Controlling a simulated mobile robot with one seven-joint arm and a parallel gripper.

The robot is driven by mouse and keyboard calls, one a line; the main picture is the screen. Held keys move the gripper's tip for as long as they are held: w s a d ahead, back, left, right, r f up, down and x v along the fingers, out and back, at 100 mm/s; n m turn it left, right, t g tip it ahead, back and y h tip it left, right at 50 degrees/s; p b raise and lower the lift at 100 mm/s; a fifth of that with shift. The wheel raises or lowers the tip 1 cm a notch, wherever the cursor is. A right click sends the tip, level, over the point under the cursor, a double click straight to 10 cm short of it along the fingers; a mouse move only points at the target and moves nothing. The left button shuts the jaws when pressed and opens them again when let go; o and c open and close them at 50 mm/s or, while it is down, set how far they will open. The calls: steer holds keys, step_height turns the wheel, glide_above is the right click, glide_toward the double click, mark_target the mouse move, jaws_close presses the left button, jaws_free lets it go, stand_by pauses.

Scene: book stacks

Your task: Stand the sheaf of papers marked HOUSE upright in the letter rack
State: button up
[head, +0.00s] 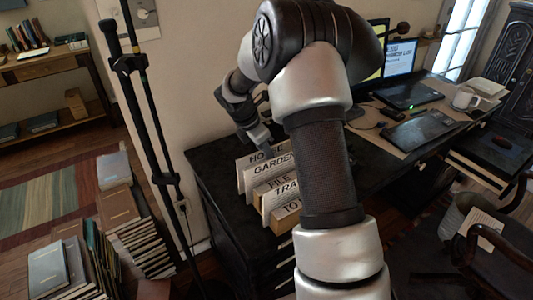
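The sheaf marked HOUSE (265,153) stands upright at the back of the row of papers on the dark cabinet top, behind the sheaf marked GARDEN (273,164). The letter rack (283,224) shows as pale wood at the front of the row; its slots are mostly hidden by the papers. I cannot tell whether HOUSE's lower edge is seated in a slot. My gripper (260,140) points down at the top edge of HOUSE, touching or very close to it. Its fingers are small and dark, so whether they are shut on the sheaf is unclear.
Sheaves marked FILE (279,184) and TRA (286,190) stand in front of GARDEN. My forearm hides the row's right side. The cabinet top (215,175) is clear at left.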

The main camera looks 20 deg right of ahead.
steer(key=p+v, duration=0.2)
steer(key=v, duration=1.5)
steer(key=shift+r+p, duration=0.3)
steer(key=shift+p, duration=0.1)
steer(key=s+a+r+m+t+y+p, duration=0.1)
steer(key=s+a+r+m+t+p, duration=0.1)
steer(key=s+r+m+p, duration=0.85)
steer(key=s+a+r+m+t+y, duration=0.1)
steer(key=s+r+m, duration=0.3)
steer(key=s, duration=0.5)
steer(key=s+a+r+m+t+y, duration=0.1)
steer(key=s+r+m, duration=0.3)
steer(key=s, duration=0.6)
steer(key=shift+a+r+m+t+y+p, duration=0.45)
steer(key=shift+a+m+y, duration=0.1)
steer(key=shift+m+y, duration=0.3)
